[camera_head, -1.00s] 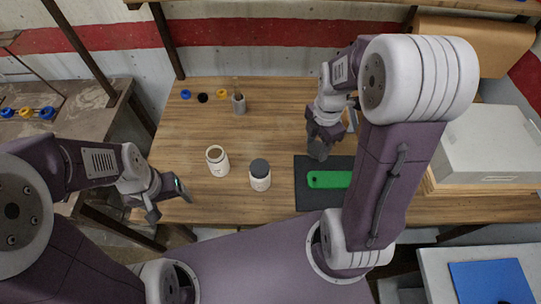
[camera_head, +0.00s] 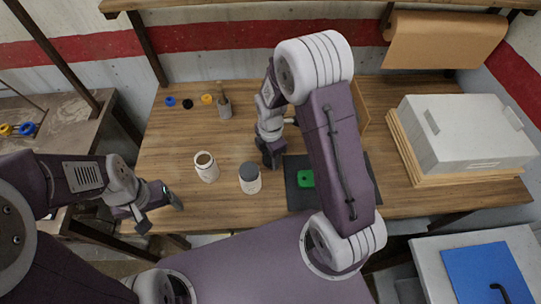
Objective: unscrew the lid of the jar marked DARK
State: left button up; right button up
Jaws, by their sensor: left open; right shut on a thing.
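A white jar with a dark grey lid (camera_head: 249,178) stands upright near the front middle of the wooden table. A second white jar (camera_head: 206,168) stands to its left, without a lid and with its brownish inside showing. I cannot read the lettering on either. My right gripper (camera_head: 270,160) is just right of and behind the lidded jar, apart from its lid as far as I can tell. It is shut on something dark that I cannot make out. My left gripper (camera_head: 160,207) is open and empty at the table's front left edge.
A dark mat (camera_head: 298,199) with a green thing (camera_head: 305,179) lies right of the jars, partly hidden by my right arm. A cup with a brush (camera_head: 223,104) and small coloured discs stand at the back left. A large pale box (camera_head: 467,130) stands right.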

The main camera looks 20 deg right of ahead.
jog(key=shift+s+f, duration=0.1)
jog(key=o, duration=1.5)
jog(key=shift+o, duration=0.2)
notch_tip(320, 180, up, 12)
jog(key=p, duration=0.1)
jog(key=s+f+m, duration=0.1)
jog(key=s+m, duration=0.4)
jog(key=m, duration=0.5)
jog(key=s+d+f+m+t, duration=0.1)
jog(key=s+m, duration=0.4)
jog(key=m, duration=0.5)
jog(key=shift+s+d+m, duration=0.25)
jog(key=shift+s+m, duration=0.05)
jog(key=shift+s, duration=0.1)
jog(key=shift+f, duration=0.1)
